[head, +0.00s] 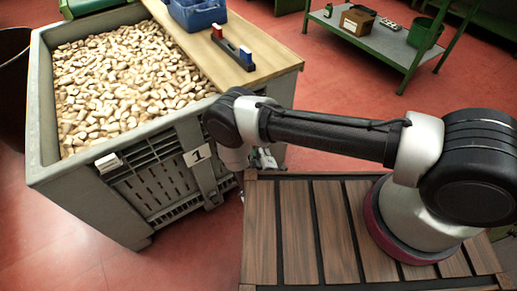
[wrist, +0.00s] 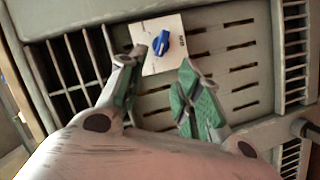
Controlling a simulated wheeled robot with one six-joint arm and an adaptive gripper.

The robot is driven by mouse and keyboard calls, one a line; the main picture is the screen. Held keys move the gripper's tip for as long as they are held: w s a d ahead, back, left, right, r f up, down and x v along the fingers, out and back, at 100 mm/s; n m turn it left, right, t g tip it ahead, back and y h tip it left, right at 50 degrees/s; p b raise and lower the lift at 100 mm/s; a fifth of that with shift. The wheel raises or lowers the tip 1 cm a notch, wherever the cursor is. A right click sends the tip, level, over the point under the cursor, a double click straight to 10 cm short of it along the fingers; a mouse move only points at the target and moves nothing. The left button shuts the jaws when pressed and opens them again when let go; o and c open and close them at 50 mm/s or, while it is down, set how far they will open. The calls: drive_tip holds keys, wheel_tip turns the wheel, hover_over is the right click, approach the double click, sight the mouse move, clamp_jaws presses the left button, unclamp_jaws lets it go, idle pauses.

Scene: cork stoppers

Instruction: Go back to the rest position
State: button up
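My gripper (wrist: 160,72) is in front of the grey crate's side wall, with its two green-padded fingers spread apart and nothing between them. In the head view my gripper (head: 263,158) is low beside the crate's front right corner, partly hidden by my own arm. A white plate with a blue knob (wrist: 161,43) on the slatted wall shows just beyond the fingertips, apart from them. The large grey crate (head: 112,190) is full of cork stoppers (head: 125,85).
A wooden board (head: 262,62) lies across the crate's right end, with a blue bin (head: 197,13) and a small red and blue item (head: 232,47) on it. A green-framed shelf (head: 385,42) with boxes stands behind. Red floor (head: 320,90) is open between them.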

idle(0.3)
drive_tip(key=s+d+f+m+g+h, duration=0.3)
drive_tip(key=s+d+f+m+g, duration=0.1)
drive_tip(key=s+f+g, duration=0.7)
drive_tip(key=d+r+m+g+h, duration=0.15)
drive_tip(key=d+r+g, duration=0.25)
drive_tip(key=r, duration=1.5)
drive_tip(key=d+r+m+g, duration=0.3)
drive_tip(key=r, duration=1.6)
drive_tip(key=s+d+r+m+t, duration=0.2)
drive_tip(key=s+d+r, duration=0.1)
drive_tip(key=d+r, duration=0.5)
drive_tip(key=s+d+r+m+t, duration=0.2)
drive_tip(key=s+d+r, duration=0.2)
drive_tip(key=d+r, duration=0.5)
drive_tip(key=s+d+r+m+t, duration=0.3)
drive_tip(key=d+r, duration=0.5)
drive_tip(key=r, duration=0.7)
drive_tip(key=shift+s+d+r+y, duration=0.3)
drive_tip(key=shift+s+d+y, duration=0.05)
drive_tip(key=shift+s, duration=0.3)
